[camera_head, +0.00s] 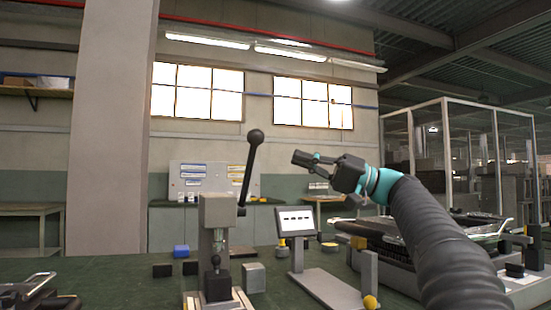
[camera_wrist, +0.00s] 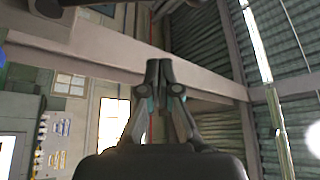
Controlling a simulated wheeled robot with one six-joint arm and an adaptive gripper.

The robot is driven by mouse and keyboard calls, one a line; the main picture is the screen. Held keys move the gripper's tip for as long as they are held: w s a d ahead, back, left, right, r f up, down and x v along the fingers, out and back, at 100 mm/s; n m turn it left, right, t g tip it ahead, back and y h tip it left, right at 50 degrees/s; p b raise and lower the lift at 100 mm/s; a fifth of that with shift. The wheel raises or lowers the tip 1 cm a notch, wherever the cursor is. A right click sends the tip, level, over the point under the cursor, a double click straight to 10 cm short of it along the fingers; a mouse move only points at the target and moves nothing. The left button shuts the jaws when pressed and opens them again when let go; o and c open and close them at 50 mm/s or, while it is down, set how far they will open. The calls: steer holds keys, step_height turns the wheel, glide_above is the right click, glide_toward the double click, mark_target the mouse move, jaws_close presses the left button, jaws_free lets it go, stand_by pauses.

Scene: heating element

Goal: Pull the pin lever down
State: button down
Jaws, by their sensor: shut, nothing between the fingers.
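The pin lever (camera_head: 247,175) is a black rod with a round black ball knob on top. It stands nearly upright, leaning slightly right, from a grey press block (camera_head: 217,212). My gripper (camera_head: 299,159) is to the right of the knob and slightly lower in the picture, apart from it, pointing left. In the wrist view my gripper's fingertips (camera_wrist: 160,72) are together with nothing between them. A dark shape at the top edge of the wrist view is cut off and I cannot tell what it is.
The space between knob and gripper looks clear.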

step_height(320, 180, up, 3)
steer(key=p, duration=0.1)
glide_above(249, 171)
steer(key=w+d, duration=0.3)
steer(key=w, duration=0.1)
steer(key=shift+s+a+f+b, duration=0.15)
steer(key=shift+s+f+b, duration=0.4)
steer(key=shift+s, duration=0.35)
steer(key=shift+s+a+f+b, duration=0.1)
steer(key=shift+s+f+b, duration=0.3)
steer(key=shift+s+f, duration=0.4)
steer(key=shift+s, duration=0.15)
